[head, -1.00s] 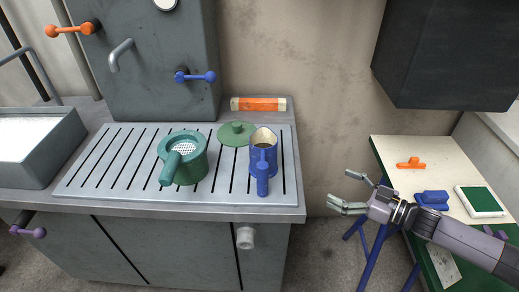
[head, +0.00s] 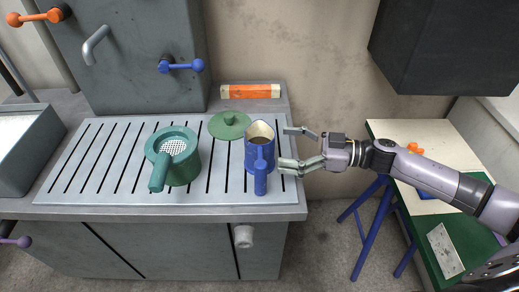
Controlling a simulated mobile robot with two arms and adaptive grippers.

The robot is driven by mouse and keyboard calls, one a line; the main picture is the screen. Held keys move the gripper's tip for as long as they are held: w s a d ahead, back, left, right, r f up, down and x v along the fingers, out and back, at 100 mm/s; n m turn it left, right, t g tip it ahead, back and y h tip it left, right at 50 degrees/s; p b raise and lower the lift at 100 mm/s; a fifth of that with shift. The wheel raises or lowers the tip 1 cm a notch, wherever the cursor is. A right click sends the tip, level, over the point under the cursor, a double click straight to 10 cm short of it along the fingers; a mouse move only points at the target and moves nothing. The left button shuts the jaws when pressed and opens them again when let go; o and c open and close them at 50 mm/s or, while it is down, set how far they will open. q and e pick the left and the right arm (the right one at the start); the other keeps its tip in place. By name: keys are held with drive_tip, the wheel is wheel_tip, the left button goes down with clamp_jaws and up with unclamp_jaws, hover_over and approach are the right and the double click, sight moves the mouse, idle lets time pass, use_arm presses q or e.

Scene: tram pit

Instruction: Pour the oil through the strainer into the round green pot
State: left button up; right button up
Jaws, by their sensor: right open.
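A round green pot (head: 183,168) stands on the slotted metal drainboard. A green strainer (head: 158,172) with a pale mesh sits on its top, its handle pointing toward the front. A blue jug (head: 254,178) stands upright to the right of the pot, its handle facing the front; its inside looks pale, and I cannot make out the oil level. My right gripper (head: 291,147) is open just right of the jug, fingers pointing left at it, the nearer finger close to its side. Whether that finger touches the jug is unclear. My left gripper is out of view.
A green lid (head: 229,125) lies behind, between pot and jug. A grey cabinet with levers stands at the back left. A table (head: 388,129) is at right, beyond a floor gap.

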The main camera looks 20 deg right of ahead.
sight(264, 146)
drive_tip(key=shift+w+a, duration=0.3)
drive_tip(key=shift+a, duration=0.25)
drive_tip(key=x, duration=0.1)
drive_tip(key=p+x, duration=0.1)
drive_tip(key=x, duration=0.2)
drive_tip(key=shift+s+a+r+p, duration=0.2)
drive_tip(key=shift+a+p, duration=0.15)
drive_tip(key=shift+w+a+f, duration=0.15)
drive_tip(key=shift+a, duration=0.15)
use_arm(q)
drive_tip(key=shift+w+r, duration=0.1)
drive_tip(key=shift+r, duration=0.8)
use_arm(e)
drive_tip(key=c, duration=0.8)
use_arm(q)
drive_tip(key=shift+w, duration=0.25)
use_arm(e)
drive_tip(key=c, duration=0.8)
use_arm(q)
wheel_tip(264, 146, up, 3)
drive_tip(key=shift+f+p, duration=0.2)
drive_tip(key=shift+p, duration=1.05)
use_arm(e)
wheel_tip(264, 146, up, 20)
drive_tip(key=shift+r, duration=0.1)
